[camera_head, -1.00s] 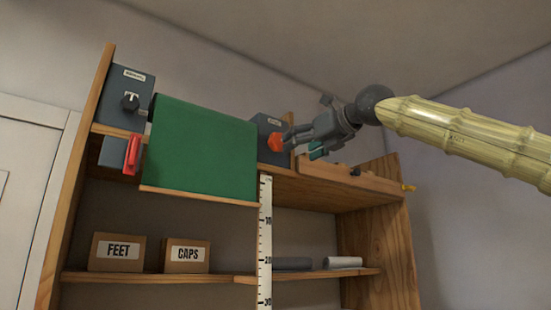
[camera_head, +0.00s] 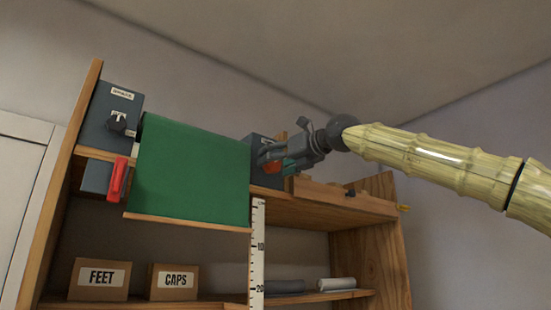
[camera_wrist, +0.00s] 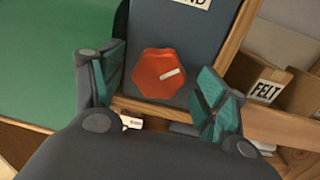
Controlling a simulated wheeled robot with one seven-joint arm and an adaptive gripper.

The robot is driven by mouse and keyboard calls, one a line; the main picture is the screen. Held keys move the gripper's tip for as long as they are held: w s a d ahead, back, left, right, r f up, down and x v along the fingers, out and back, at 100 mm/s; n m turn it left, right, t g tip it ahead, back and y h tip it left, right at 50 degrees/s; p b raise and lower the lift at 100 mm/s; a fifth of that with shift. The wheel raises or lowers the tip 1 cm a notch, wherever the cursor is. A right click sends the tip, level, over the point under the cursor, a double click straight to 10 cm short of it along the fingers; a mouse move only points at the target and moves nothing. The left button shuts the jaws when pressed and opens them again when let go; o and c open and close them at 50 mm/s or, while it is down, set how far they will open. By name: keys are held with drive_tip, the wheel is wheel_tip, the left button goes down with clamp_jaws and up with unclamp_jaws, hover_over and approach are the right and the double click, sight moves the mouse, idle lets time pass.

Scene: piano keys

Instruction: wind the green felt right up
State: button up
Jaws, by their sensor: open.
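The green felt (camera_head: 192,172) hangs as a broad sheet from the top of the shelf unit, with a wooden bar along its lower edge. To its right is a dark grey box (camera_wrist: 185,30) with a red-orange lobed knob (camera_wrist: 160,73) that has a pale mark. My gripper (camera_head: 266,160) is at this knob. In the wrist view my gripper (camera_wrist: 160,90) is open, with one teal-padded finger on each side of the knob. I cannot tell whether either finger touches it. The label on the box is partly cut off.
Left of the felt are a grey box with a black knob (camera_head: 122,124) and a red lever (camera_head: 118,179). A ruler strip (camera_head: 257,245) hangs below the felt's right edge. Boxes marked FEET (camera_head: 99,279) and CAPS (camera_head: 173,281) stand below. A FELT box (camera_wrist: 268,92) is at the right.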

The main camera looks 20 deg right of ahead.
drive_tip(key=shift+w, duration=0.3)
drive_tip(key=shift+a, duration=0.1)
drive_tip(key=shift+c, duration=0.2)
drive_tip(key=c, duration=1)
drive_tip(key=shift+r+p, duration=0.1)
drive_tip(key=shift+p, duration=0.3)
drive_tip(key=shift+n+h+p, duration=0.4)
drive_tip(key=shift+n+p, duration=4.2)
drive_tip(key=shift+p, duration=0.05)
